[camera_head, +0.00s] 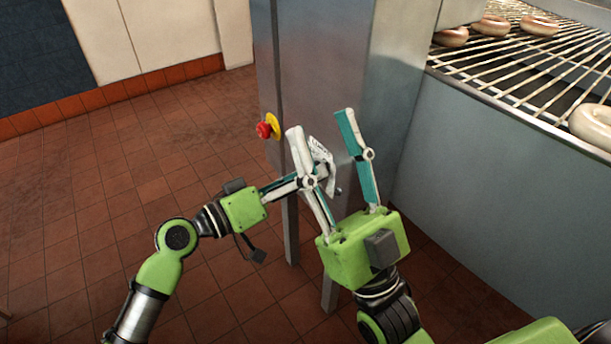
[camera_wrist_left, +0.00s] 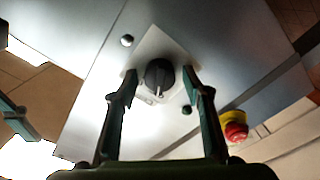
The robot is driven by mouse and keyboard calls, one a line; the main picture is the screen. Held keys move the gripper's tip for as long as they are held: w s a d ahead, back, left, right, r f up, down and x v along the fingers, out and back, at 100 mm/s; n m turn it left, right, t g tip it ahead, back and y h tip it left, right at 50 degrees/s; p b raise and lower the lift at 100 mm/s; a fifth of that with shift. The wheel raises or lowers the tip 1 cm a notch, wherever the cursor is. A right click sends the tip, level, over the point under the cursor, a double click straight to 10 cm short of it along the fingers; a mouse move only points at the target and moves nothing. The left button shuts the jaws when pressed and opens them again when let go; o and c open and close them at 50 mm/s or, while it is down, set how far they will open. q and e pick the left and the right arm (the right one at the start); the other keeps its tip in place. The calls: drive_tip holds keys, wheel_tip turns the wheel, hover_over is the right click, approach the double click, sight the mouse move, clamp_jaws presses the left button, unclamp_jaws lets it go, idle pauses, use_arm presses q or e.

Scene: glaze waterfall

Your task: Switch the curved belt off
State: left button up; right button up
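A black rotary knob (camera_wrist_left: 158,77) with a pale pointer mark sits on a light plate on a metal panel in the left wrist view. My left gripper (camera_wrist_left: 160,73) is open, with one finger on each side of the knob and a small gap to each. In the head view, my left gripper (camera_head: 322,174) reaches in from the left to the lettered white plate (camera_head: 323,158) on the steel cabinet (camera_head: 325,60). The knob cannot be made out there, behind the fingers. My right gripper (camera_head: 320,121) is open and empty, in front of the cabinet, overlapping the left gripper in the picture.
A red stop button (camera_head: 263,130) on a yellow base is on the cabinet's left side; it also shows in the left wrist view (camera_wrist_left: 236,131). A wire belt (camera_head: 520,70) carrying glazed rings (camera_head: 490,26) is at the upper right. The tiled floor (camera_head: 90,200) at left is clear.

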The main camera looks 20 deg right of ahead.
use_arm(q)
drive_tip(key=shift+s+f, duration=0.1)
drive_tip(key=v, duration=1.2)
drive_tip(key=shift+a, duration=0.1)
idle(0.3)
